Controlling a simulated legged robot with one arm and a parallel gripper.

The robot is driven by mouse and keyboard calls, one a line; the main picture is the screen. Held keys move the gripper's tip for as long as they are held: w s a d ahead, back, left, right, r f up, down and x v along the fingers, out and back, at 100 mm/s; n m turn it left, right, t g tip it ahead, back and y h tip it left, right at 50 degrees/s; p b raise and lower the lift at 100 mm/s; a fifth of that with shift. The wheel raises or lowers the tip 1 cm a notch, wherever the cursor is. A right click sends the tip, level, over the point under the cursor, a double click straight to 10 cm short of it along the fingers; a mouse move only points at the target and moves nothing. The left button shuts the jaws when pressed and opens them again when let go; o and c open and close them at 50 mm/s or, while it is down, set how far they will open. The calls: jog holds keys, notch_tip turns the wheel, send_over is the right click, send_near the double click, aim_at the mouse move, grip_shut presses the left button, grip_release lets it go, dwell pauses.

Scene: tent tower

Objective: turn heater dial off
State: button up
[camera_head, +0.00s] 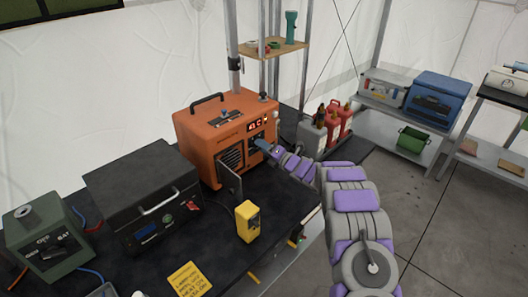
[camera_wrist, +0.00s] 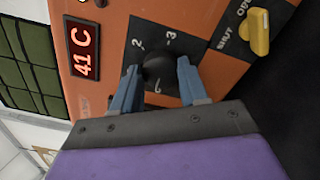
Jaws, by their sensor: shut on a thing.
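The orange heater (camera_head: 222,135) stands on the black table, with a lit red display (camera_head: 258,124) on its front. In the wrist view the display (camera_wrist: 82,50) reads 41 C. The black heater dial (camera_wrist: 158,72) sits on a dark plate marked with numbers, of which 2 and 3 can be read. My gripper (camera_wrist: 158,80) has its blue fingers on either side of the dial and is shut on it. In the head view my gripper (camera_head: 265,147) reaches the heater's front from the right. The dial's pointer and lower marks are partly hidden by the fingers.
A yellow valve handle (camera_wrist: 259,32) sits beside the dial plate. A yellow device (camera_head: 247,222), a black case (camera_head: 140,195) and a green box (camera_head: 46,242) stand on the table. Red canisters (camera_head: 335,123) stand behind my arm.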

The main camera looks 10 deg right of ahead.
jog(key=shift+s+f+n, duration=0.1)
jog(key=shift+f+n, duration=0.2)
jog(key=o, duration=0.9)
jog(key=shift+o, duration=0.8)
jog(key=shift+r, duration=0.15)
jog(key=p+v, duration=0.3)
jog(key=v, duration=1.4)
jog(key=shift+d, duration=0.2)
